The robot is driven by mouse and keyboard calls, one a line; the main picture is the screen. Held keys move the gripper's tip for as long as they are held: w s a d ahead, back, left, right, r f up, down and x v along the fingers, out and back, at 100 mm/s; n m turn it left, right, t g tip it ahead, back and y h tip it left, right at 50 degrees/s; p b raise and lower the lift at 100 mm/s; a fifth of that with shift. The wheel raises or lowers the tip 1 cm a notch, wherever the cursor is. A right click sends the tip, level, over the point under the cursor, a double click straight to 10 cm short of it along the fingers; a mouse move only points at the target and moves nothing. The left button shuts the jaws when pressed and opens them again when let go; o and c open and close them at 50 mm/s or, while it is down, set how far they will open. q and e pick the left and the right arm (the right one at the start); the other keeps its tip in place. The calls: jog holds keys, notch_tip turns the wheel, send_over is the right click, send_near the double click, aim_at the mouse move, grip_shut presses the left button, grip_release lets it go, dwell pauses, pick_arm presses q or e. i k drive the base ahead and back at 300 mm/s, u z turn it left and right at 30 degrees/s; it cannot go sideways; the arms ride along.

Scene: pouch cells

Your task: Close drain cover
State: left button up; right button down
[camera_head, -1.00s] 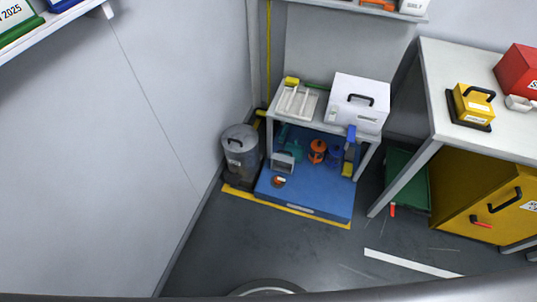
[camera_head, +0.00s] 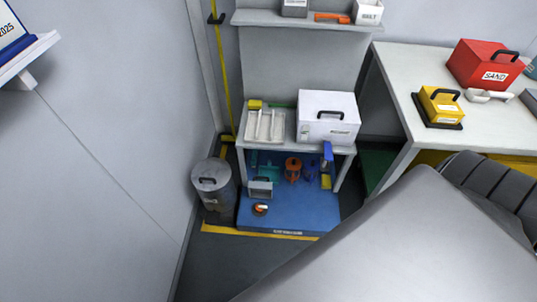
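I cannot make out a drain cover or a drain opening in this view. The floor at the lower right is hidden behind my own large light-grey arm part, with a dark ribbed section at its upper right. A small round item with orange and white on it (camera_head: 260,209) lies on the blue platform (camera_head: 300,217); I cannot tell what it is. Neither of my grippers shows in the view.
A grey lidded bin (camera_head: 213,190) stands left of the platform. A small table (camera_head: 284,138) above it carries a white box (camera_head: 328,117) and a tray (camera_head: 264,124). At right, a bench (camera_head: 393,85) holds a yellow case (camera_head: 440,104) and red box (camera_head: 482,64).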

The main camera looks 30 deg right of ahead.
aim_at(261, 187)
jog(key=z, duration=0.3)
jog(key=i, duration=0.5)
jog(key=z, duration=0.5)
